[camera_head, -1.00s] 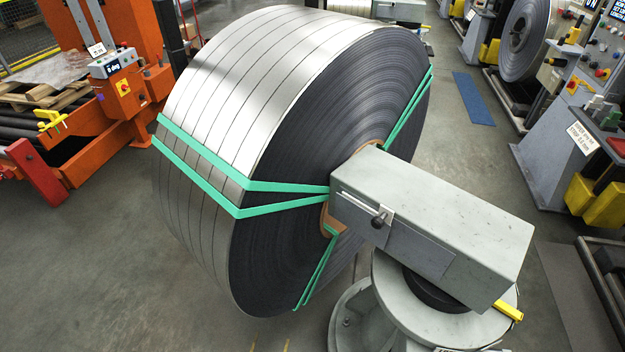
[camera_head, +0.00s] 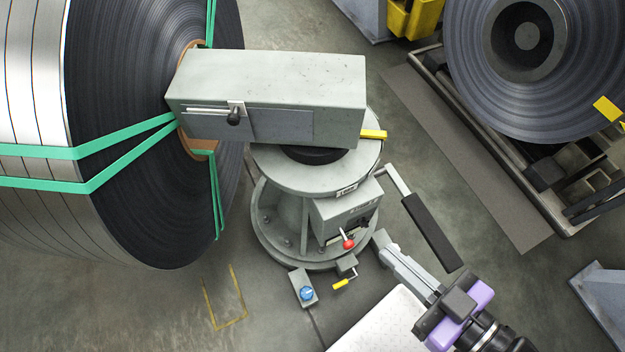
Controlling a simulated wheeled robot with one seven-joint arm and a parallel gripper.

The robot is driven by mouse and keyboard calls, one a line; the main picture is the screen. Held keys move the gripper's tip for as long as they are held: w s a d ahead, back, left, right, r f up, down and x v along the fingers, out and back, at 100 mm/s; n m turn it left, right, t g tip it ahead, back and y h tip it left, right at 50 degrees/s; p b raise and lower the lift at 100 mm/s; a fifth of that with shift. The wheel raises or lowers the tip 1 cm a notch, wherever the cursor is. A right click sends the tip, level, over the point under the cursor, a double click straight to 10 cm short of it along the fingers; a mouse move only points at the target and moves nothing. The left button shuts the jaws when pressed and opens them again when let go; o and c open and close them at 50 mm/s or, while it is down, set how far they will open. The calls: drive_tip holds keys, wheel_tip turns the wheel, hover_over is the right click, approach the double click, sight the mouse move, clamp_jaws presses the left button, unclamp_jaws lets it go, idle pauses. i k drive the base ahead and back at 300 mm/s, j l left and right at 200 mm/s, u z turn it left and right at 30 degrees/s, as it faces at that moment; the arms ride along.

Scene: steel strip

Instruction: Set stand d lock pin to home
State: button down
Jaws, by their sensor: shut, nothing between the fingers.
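The grey coil stand (camera_head: 315,225) has a round base, a flanged top and a box-shaped arm (camera_head: 270,90) reaching into the coil's centre. Several small controls show on it: a black knob (camera_head: 234,117) in a slot on the arm, a yellow tab (camera_head: 373,134) at the flange, a red knob (camera_head: 348,244) on the lower box, and a yellow handle (camera_head: 341,284) by the base. I cannot tell which is the lock pin; the small label (camera_head: 347,189) is unreadable. My gripper (camera_head: 381,244) is shut and empty, right of the red knob and apart from it.
A strapped steel coil (camera_head: 150,130) fills the left. A black-gripped lever (camera_head: 432,232) stands out from the stand close above my gripper. A small box with a blue knob (camera_head: 304,288) is in front of the base. Another coil (camera_head: 555,60) stands upper right.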

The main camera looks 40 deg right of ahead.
sight(348, 244)
drive_tip(key=k+l, duration=0.15)
drive_tip(key=k, duration=0.3)
drive_tip(key=k+l, duration=0.2)
drive_tip(key=k, duration=0.25)
drive_tip(key=k+l, duration=0.15)
drive_tip(key=k, duration=0.3)
